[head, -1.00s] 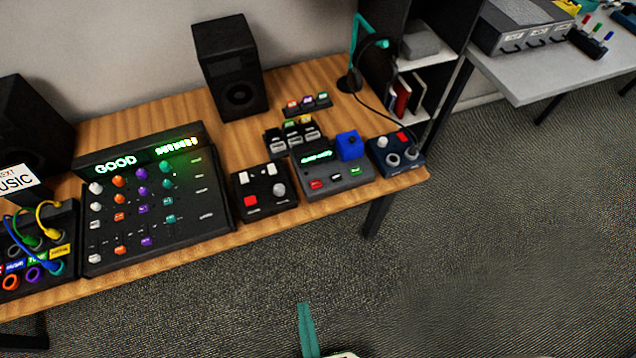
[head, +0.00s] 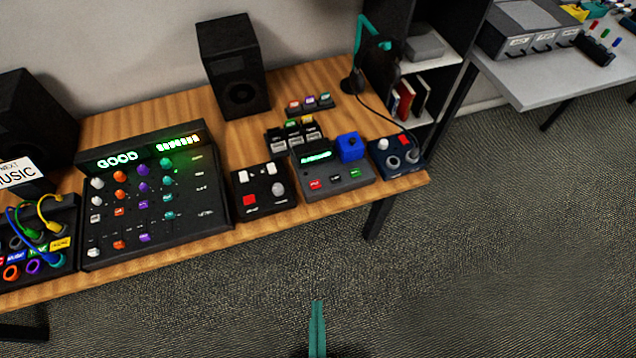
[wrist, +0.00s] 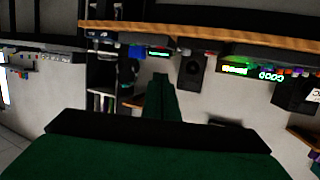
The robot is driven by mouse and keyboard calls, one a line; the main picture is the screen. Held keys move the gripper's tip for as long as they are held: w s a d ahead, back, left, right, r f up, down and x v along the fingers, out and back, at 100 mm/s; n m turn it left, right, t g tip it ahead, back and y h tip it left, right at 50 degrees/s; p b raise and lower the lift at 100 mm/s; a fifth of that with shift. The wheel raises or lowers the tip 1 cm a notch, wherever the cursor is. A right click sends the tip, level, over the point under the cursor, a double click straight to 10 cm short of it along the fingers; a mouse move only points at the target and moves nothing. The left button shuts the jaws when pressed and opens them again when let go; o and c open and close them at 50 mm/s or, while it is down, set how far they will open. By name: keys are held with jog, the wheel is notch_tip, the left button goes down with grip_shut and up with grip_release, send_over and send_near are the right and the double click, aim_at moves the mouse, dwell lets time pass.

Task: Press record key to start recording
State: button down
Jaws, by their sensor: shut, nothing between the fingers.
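A dark recorder-like box (head: 338,183) with a lit green display stands near the right front of the wooden desk. It has a red key (head: 316,184), a green key (head: 354,172) and a blue block (head: 349,146) at its back right corner. The lettering on the keys is too small to read. My gripper (head: 317,303) shows as an upright teal strip at the bottom, over the floor in front of the desk and well apart from the keys. In the upside-down wrist view, my shut, empty gripper (wrist: 160,78) shows below the box's green display (wrist: 158,53).
A black box with a red button (head: 250,200) and a dark blue box (head: 395,158) flank the recorder. A speaker (head: 233,65) stands behind. The carpet (head: 480,250) in front is clear.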

jog(key=w+a+f+m+g, duration=0.1)
jog(key=w+f, duration=0.3)
jog(key=w, duration=0.2)
jog(key=w+f+m+g, duration=0.1)
jog(key=w+f, duration=0.3)
jog(key=w, duration=0.2)
jog(key=m+g+h, duration=0.3)
jog(key=m, duration=0.4)
send_near(313, 187)
jog(key=d+f, duration=0.1)
jog(key=w+d+f, duration=0.1)
jog(key=d+f, duration=0.1)
jog(key=shift+w+d, duration=0.15)
jog(key=shift+w, duration=0.15)
jog(key=w+r+m+g+h, duration=0.1)
jog(key=w+r+m, duration=0.2)
jog(key=r, duration=0.2)
jog(key=w+a+r+m+g+h, duration=0.1)
jog(key=w+r+m, duration=0.2)
jog(key=r+m, duration=0.1)
jog(key=shift+r+g, duration=0.4)
jog(key=shift+r, duration=0.35)
jog(key=shift+f, duration=0.1)
jog(key=shift+f, duration=4.3)
jog(key=shift+f, duration=0.2)
